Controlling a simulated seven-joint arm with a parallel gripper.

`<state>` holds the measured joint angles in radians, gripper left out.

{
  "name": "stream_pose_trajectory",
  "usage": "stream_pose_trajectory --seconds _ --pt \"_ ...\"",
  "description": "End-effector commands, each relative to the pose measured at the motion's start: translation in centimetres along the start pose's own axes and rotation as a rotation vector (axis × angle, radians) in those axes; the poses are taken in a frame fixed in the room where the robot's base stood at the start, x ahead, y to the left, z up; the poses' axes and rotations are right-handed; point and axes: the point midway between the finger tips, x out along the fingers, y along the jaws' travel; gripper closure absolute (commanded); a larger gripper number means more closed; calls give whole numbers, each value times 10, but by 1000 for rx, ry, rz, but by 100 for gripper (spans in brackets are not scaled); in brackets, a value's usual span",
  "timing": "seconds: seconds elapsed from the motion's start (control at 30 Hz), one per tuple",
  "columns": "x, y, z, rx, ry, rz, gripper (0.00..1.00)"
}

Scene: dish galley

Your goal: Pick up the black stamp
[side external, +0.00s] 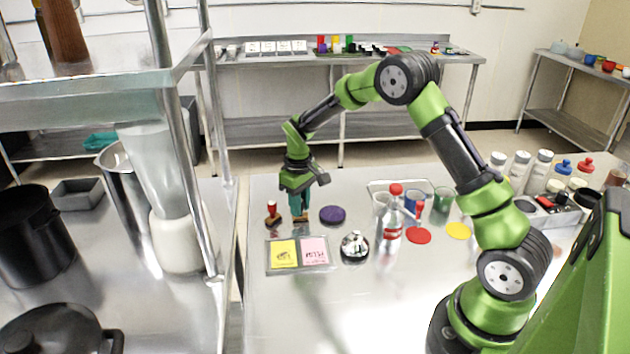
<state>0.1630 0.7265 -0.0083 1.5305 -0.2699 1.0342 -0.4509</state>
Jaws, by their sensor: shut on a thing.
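My gripper (300,212) points down over the table, its teal fingers shut on the black stamp (303,219). Only the stamp's brown base shows below the fingertips, at table level. Its handle is hidden between the fingers, so its colour cannot be seen. I cannot tell whether the base touches the table. A second stamp with a red top (272,213) stands upright just left of my gripper, apart from it.
A round purple pad (332,215) lies right of my gripper. In front are a tray (329,268) with yellow and pink cards and a silver bell (354,246). A red-capped bottle (392,222) and cups stand further right. The front table is clear.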

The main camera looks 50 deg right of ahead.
Motion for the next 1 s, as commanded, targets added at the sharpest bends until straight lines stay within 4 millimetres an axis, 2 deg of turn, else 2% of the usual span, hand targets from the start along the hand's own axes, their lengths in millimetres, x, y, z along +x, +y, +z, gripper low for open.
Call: stream_pose_trajectory --seconds 0.37,0.8,1.0 --pt "-6 0 0 0 2 0 100" --pt "-85 0 -1 0 3 1 100" --pt "-100 0 0 0 1 0 100"
